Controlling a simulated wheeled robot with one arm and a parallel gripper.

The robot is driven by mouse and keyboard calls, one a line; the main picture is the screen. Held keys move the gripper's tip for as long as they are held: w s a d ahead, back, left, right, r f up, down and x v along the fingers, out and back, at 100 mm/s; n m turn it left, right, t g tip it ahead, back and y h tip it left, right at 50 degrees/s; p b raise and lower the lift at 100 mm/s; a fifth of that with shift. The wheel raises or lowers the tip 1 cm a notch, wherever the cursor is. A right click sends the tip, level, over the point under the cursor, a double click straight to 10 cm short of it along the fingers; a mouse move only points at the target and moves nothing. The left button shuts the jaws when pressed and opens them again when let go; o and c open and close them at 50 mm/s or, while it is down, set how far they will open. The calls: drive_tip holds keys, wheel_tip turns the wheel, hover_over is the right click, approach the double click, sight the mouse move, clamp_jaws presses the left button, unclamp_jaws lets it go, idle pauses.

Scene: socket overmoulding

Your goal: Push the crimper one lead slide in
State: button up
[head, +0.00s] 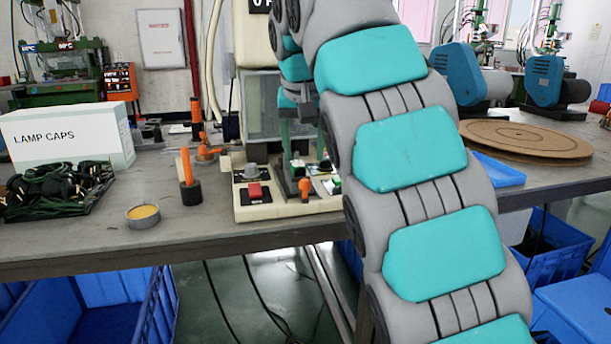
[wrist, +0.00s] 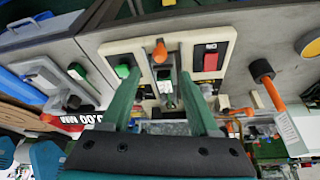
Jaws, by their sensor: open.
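The crimper (head: 290,207) is a cream bench machine in the middle of the head view, partly hidden by my arm. Its base carries a red switch (head: 255,191) and a lead slide with an orange knob (head: 304,186). In the wrist view the orange knob (wrist: 160,52) stands just beyond the fingertips, and a metal slide part (wrist: 165,88) shows between the fingers. My gripper (wrist: 160,76) has green fingers spread apart, with nothing held. It also shows in the head view (head: 299,165), pointing down over the base behind the knob. I cannot tell whether it touches the slide.
A green button (wrist: 122,71) and the red switch (wrist: 210,57) flank the slide closely. An orange-handled tool (head: 187,168) and a round yellow tin (head: 143,215) stand left of the crimper. A LAMP CAPS box (head: 70,135) is farther left. A blue tray (head: 497,170) lies right.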

sight(304, 180)
drive_tip(key=b+x, duration=0.3)
drive_tip(key=x, duration=0.2)
drive_tip(key=shift+s+f, duration=0.1)
drive_tip(key=shift+f, duration=0.25)
drive_tip(key=shift+w+f, duration=0.2)
drive_tip(key=shift+w, duration=0.05)
drive_tip(key=shift+w+f, duration=0.3)
drive_tip(key=shift+f, duration=0.35)
drive_tip(key=shift+c, duration=0.3)
clamp_jaws()
